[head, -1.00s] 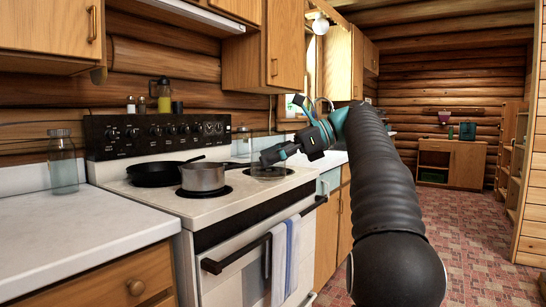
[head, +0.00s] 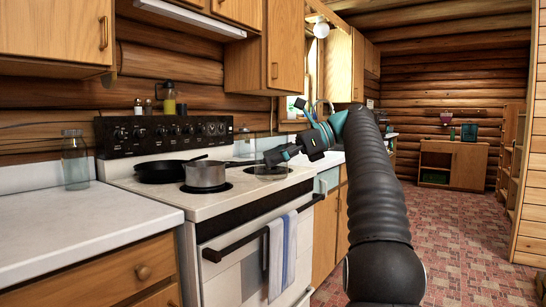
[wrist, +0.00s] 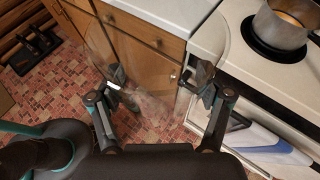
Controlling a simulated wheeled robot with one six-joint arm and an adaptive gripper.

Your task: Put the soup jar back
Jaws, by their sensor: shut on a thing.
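My gripper (head: 272,157) is at the right end of the stove in the head view. In the wrist view my gripper (wrist: 160,80) is shut around a clear glass jar (wrist: 150,105), which is see-through and faint. A second clear glass jar (head: 75,165) stands upright on the left counter, apart from my gripper.
The stove (head: 225,208) holds a grey saucepan (head: 205,175) and a black frying pan (head: 163,171). Towels (head: 282,255) hang on its oven handle. The left counter (head: 65,225) is bare in front of the jar. Wooden cabinets (head: 245,52) hang above. Floor is open at right.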

